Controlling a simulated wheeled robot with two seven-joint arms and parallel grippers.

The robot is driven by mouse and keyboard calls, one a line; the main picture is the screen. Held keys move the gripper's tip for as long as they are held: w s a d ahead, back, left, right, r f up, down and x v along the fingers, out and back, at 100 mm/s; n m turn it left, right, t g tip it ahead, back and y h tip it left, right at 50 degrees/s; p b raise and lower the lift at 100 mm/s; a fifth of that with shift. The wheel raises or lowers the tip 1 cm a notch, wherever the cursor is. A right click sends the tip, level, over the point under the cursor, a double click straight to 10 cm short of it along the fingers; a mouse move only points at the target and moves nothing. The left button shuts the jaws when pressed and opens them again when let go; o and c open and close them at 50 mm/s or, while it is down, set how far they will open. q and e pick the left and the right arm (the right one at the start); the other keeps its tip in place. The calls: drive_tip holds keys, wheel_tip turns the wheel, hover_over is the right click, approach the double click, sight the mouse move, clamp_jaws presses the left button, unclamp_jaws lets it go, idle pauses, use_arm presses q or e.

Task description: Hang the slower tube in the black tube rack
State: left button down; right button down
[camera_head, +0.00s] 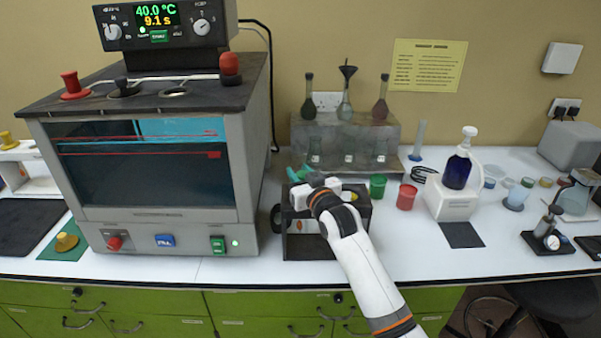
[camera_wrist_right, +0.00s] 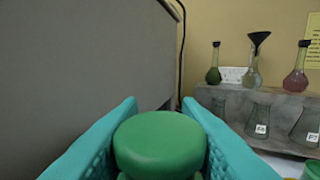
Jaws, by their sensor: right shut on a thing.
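The black tube rack (camera_head: 361,204) stands on the white bench, right of the bath. My right gripper (camera_head: 299,174) is over the rack's left part and hides much of its top. In the right wrist view its teal fingers are shut on a green cap (camera_wrist_right: 160,145), one finger on each side. The tube body under this cap is hidden, so I cannot tell whether it touches the rack. My left gripper is not in view.
The heated bath (camera_head: 240,150) stands close left of the rack; its display (camera_head: 155,15) reads 40.0 °C and 9.1 s. A red stopper (camera_head: 72,86) sits on its lid. A grey flask stand (camera_head: 380,138) is behind. Green (camera_head: 378,186) and red (camera_head: 406,197) cups stand right.

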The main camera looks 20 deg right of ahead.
drive_tip(key=shift+f, duration=0.3)
idle(0.5)
drive_tip(key=c, duration=0.9)
unclamp_jaws()
drive_tip(key=shift+c, duration=0.2)
drive_tip(key=s+d+b, duration=0.1)
drive_tip(key=s+b, duration=0.1)
drive_tip(key=s, duration=1)
drive_tip(key=shift+d, duration=0.25)
drive_tip(key=shift+f, duration=0.1)
